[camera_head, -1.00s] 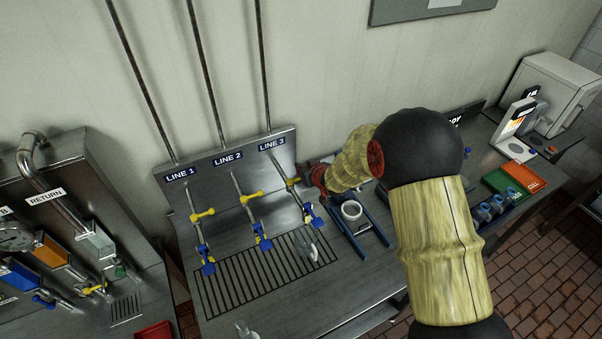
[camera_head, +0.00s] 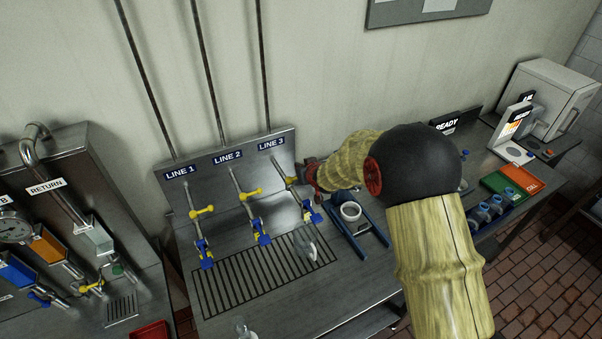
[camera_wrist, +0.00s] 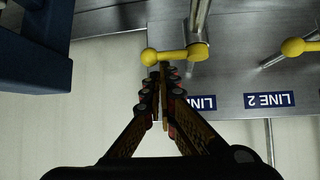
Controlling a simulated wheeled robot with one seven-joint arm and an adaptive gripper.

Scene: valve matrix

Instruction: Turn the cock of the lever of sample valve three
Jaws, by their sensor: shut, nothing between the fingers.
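The yellow lever (camera_head: 291,181) of the third sample valve sits on the pipe under the LINE 3 label (camera_head: 271,144). In the wrist view, which looks upside down, that lever (camera_wrist: 176,55) lies almost level, with a ball knob at its left end and its hub on the pipe at the right. My gripper (camera_wrist: 164,70) is shut and empty, with its fingertips at the lever's bar near the knob. I cannot tell whether they touch. In the head view my gripper (camera_head: 304,172) is right beside the lever and hides part of it.
The yellow levers of line 1 (camera_head: 202,211) and line 2 (camera_head: 251,195) stand to the left, with blue-handled outlets below. A drain grate (camera_head: 240,285) lies in front. A blue stand (camera_head: 366,240) with a white ring is close to the right of my gripper.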

